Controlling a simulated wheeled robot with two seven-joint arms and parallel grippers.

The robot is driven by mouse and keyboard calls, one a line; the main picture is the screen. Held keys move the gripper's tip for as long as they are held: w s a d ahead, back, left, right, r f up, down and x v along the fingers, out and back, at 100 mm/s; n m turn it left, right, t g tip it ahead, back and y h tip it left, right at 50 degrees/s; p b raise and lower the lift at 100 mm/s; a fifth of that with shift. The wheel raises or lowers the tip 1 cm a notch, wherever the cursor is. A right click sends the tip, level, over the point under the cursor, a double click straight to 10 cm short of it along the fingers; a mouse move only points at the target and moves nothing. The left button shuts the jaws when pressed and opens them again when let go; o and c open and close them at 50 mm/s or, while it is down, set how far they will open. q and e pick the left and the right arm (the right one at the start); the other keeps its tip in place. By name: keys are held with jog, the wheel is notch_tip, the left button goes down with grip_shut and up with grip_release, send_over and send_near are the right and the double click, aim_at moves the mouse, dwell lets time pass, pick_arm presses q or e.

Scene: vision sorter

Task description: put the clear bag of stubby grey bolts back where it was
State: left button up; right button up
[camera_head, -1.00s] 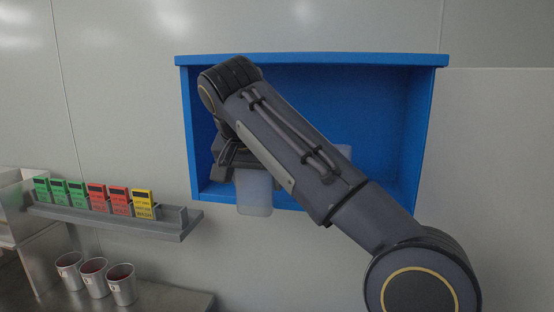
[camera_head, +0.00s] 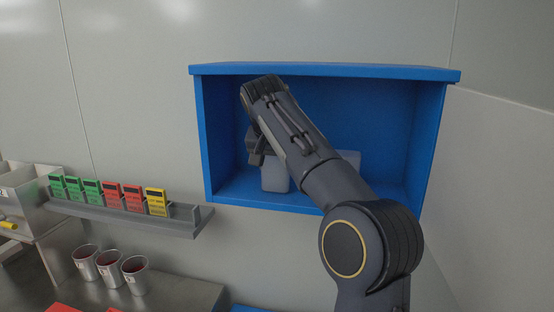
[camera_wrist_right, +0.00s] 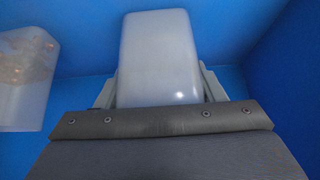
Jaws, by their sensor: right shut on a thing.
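My right gripper (camera_head: 258,158) is inside the blue open-fronted wall box (camera_head: 325,71), toward its left side. It is shut on a pale, cloudy, block-shaped bag (camera_head: 275,178), which also fills the middle of the right wrist view (camera_wrist_right: 160,60) between the two fingers. The bag hangs or stands near the box floor; I cannot tell whether it touches. Its contents do not show clearly. A second pale bag (camera_head: 350,158) is partly hidden behind my right arm; a cloudy bag with faint orange contents (camera_wrist_right: 25,80) shows at the left of the wrist view. My left gripper is not in view.
A grey wall shelf (camera_head: 130,215) left of the box holds green, red and yellow cards (camera_head: 112,193). Several metal cups (camera_head: 110,267) stand on the steel counter below. Pale bins (camera_head: 30,205) are at the far left. The box's right part is free.

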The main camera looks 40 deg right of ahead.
jog(key=shift+s, duration=0.15)
jog(key=shift+d, duration=0.1)
jog(key=o, duration=0.7)
jog(key=shift+f, duration=0.2)
jog(key=o, duration=0.4)
jog(key=shift+o, duration=0.2)
jog(key=shift+w+a, duration=0.2)
jog(key=shift+r, duration=0.3)
jog(key=shift+a+r, duration=0.2)
jog(key=s+a+b, duration=0.5)
jog(key=s+a, duration=0.3)
jog(key=a, duration=0.1)
jog(key=shift+a+r, duration=0.2)
jog(key=shift+r, duration=0.05)
jog(key=shift+f, duration=0.1)
